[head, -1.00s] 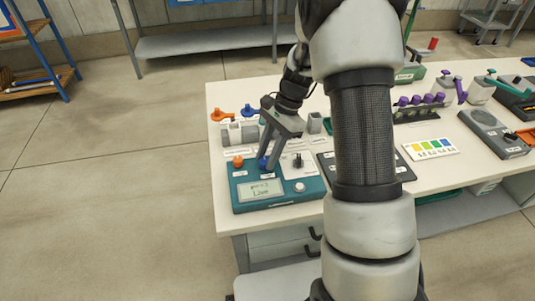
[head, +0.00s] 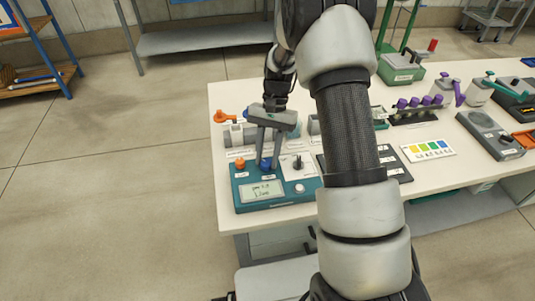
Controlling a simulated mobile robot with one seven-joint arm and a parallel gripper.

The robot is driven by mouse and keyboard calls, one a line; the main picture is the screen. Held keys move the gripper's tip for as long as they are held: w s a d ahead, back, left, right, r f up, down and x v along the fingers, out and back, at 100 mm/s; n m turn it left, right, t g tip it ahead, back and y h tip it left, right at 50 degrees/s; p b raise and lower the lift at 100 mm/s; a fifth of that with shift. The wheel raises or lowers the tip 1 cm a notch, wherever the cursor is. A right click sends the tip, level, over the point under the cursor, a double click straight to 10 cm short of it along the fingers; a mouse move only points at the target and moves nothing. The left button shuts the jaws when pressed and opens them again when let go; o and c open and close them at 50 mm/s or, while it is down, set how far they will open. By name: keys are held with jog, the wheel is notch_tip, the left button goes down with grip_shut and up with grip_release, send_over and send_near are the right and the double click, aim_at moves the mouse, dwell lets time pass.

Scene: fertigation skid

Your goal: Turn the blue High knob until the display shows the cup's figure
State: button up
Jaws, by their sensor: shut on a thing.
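The teal meter box (head: 243,199) stands at the front left corner of the white table. A blue knob (head: 265,164) sits on its top, between an orange knob (head: 240,163) at left and a black knob (head: 298,163) on a white plate at right. My gripper (head: 267,165) points down over the meter with its fingers shut on the blue knob. The display (head: 262,191) faces me with small dark text, a pH line above another line, too small to read surely. I cannot make out a cup with a figure; my arm hides part of the table.
A colour chart card (head: 428,149), a rack with purple caps (head: 418,108) and a grey device (head: 490,133) stand to the right. Grey blocks with an orange valve handle (head: 226,116) stand behind the meter. The floor at left is clear.

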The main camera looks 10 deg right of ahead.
jog(key=shift+n, duration=0.3)
jog(key=o, duration=1)
jog(key=shift+o, duration=0.2)
jog(key=p+v, duration=0.2)
jog(key=v, duration=1.5)
jog(key=shift+r, duration=0.2)
